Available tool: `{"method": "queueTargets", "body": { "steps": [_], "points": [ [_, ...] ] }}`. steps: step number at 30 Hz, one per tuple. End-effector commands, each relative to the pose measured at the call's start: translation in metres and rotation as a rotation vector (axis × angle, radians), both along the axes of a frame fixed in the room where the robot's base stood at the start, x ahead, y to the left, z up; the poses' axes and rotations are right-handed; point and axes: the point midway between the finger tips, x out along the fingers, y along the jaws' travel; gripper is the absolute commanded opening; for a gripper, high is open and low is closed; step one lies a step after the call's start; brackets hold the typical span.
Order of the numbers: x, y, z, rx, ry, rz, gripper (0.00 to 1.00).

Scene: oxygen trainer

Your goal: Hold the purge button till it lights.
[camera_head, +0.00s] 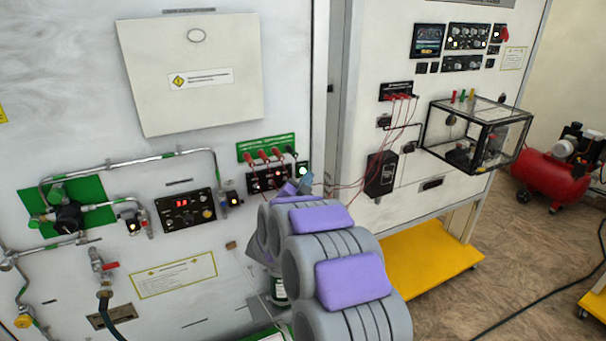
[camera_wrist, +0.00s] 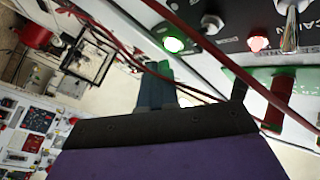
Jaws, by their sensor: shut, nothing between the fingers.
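A round button glows green (camera_wrist: 173,44) on a dark panel in the wrist view. In the head view it appears as a small pale-green light (camera_head: 304,171) at the right end of the dark switch strip. No label naming the purge button is legible, so I cannot tell for sure that this is it. My gripper (camera_wrist: 158,75) is shut and empty, its tip just beside the glowing button in the wrist view. I cannot tell whether it touches. In the head view my gripper (camera_head: 300,186) is at the strip's right end, and my arm hides what lies below.
A red-lit button (camera_wrist: 258,43) and a metal toggle (camera_wrist: 292,22) sit near the green light. Red cables (camera_head: 345,186) hang loosely across to the right cabinet, and some cross close to my gripper. A control box (camera_head: 187,210) with a red display is to the left.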

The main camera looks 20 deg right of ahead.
Motion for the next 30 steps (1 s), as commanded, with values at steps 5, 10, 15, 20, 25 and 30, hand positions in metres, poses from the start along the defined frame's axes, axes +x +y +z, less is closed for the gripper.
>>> {"method": "queueTargets", "body": {
  "steps": [5,10,15,20,25,30],
  "points": [
    [0.0,0.0,0.0,0.0,-0.001,-0.001,0.0],
    [-0.001,0.0,0.0,0.0,-0.001,-0.001,0.0],
    [-0.011,-0.001,0.0,0.0,-0.002,-0.002,0.0],
    [-0.026,-0.001,-0.001,-0.001,-0.002,-0.002,0.0],
    [-0.041,-0.002,0.0,0.0,-0.003,-0.001,0.0],
    [-0.05,-0.002,-0.001,0.001,0.001,-0.002,0.0]
  ]
}}
